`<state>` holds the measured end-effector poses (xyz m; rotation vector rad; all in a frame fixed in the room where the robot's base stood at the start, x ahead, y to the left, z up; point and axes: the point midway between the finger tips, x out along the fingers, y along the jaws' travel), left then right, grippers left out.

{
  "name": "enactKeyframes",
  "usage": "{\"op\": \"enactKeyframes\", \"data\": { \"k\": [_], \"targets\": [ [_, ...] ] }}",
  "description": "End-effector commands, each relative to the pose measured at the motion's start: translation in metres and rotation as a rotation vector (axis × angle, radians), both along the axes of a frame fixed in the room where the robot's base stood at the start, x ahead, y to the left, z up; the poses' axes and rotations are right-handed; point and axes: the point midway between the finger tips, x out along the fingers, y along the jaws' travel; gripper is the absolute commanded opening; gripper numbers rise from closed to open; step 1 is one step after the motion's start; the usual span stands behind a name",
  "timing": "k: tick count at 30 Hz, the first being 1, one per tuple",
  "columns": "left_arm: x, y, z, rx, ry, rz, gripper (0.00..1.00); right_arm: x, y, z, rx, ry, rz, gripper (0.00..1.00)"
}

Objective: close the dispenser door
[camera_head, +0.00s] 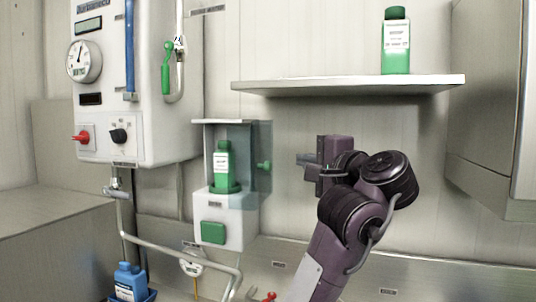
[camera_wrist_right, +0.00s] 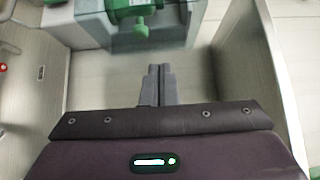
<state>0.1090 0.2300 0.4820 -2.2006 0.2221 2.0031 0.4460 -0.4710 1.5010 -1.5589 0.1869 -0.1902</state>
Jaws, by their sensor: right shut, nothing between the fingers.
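The white dispenser (camera_head: 240,222) is on the back wall, with a green bottle (camera_head: 222,170) upright inside and a green square button on its front. Its see-through door (camera_head: 257,185) appears to stand open along the right side, with a green knob (camera_head: 264,165) pointing right. My right gripper (camera_head: 300,160) is shut and empty, to the right of the knob and apart from it. In the right wrist view its fingertips (camera_wrist_right: 160,70) are together, below the green knob (camera_wrist_right: 142,28) and the door (camera_wrist_right: 165,38). My left gripper is not in view.
A shelf (camera_head: 350,85) with another green bottle (camera_head: 396,42) is above my right arm. A wall cabinet (camera_head: 490,120) is at the right. A control box (camera_head: 140,90) hangs at the left, with pipes and a blue bottle (camera_head: 130,282) below.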

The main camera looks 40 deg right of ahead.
Motion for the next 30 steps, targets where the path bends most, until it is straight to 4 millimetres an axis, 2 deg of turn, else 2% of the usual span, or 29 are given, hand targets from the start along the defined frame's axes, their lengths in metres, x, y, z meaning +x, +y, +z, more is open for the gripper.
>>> {"op": "enactKeyframes", "data": {
  "k": [11,15,21,30],
  "targets": [
    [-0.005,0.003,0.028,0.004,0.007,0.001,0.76,0.079,-0.017,0.003,0.004,0.002,0.006,0.0],
    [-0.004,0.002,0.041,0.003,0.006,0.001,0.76,0.098,-0.006,0.003,-0.002,0.005,0.004,0.0],
    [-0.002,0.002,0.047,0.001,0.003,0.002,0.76,0.111,0.001,0.001,-0.002,0.003,0.001,0.0],
    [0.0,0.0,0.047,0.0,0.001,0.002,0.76,0.113,0.002,-0.001,-0.004,0.002,-0.001,0.0]
  ]
}}
